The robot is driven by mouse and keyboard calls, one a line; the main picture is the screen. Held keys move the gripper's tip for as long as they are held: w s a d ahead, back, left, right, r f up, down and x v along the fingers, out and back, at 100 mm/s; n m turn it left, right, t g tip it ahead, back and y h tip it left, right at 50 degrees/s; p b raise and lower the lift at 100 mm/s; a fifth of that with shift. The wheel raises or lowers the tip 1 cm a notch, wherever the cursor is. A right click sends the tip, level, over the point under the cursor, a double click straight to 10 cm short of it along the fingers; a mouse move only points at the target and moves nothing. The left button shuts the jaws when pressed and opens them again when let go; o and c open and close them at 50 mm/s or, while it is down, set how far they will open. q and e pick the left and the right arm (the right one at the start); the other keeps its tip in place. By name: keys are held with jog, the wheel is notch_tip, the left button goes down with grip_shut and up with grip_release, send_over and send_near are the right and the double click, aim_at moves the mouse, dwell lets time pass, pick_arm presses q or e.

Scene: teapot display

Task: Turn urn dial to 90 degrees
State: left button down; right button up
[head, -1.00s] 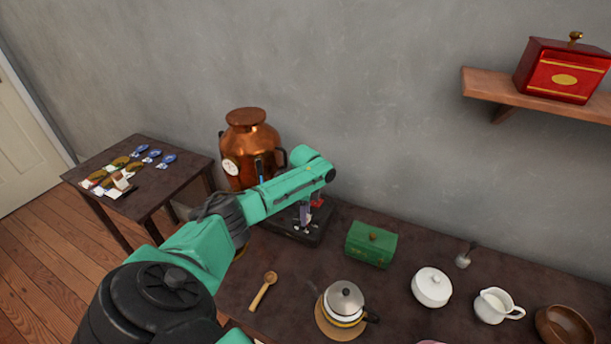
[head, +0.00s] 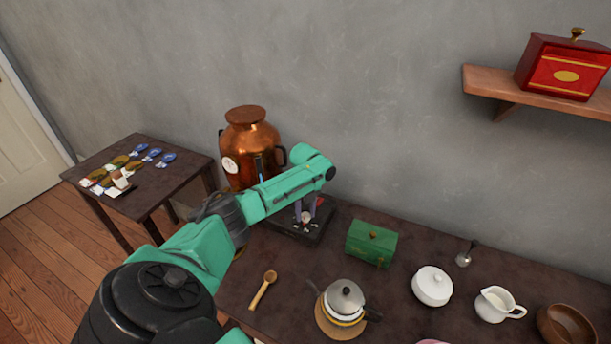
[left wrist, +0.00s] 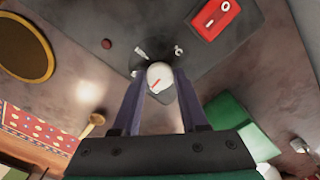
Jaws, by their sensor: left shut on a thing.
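The copper urn (head: 262,143) stands at the back left of the dark table, partly hidden by my left arm. A dark base plate (head: 281,228) lies in front of it and also shows in the left wrist view (left wrist: 195,50). The dial, a pale round knob (left wrist: 160,76) with a red mark, sits at the plate's edge in the left wrist view. My left gripper (left wrist: 160,84) is shut on the dial, with one purple-grey finger on each side. It also shows in the head view (head: 306,216), below my forearm. The red mark slants in the left wrist view. My right gripper is not in view.
A red rocker switch (left wrist: 215,17) sits on the plate near the dial. A green box (head: 371,243) stands right of the plate.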

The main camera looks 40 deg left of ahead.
aim_at(305, 215)
pick_arm(q)
jog(key=m, duration=0.6)
jog(key=shift+b, duration=0.35)
dwell(0.3)
jog(key=shift+c, duration=2.2)
grip_release()
jog(key=shift+r, duration=0.15)
notch_tip(305, 215, up, 14)
jog(key=b, duration=0.1)
jog(key=shift+r, duration=0.2)
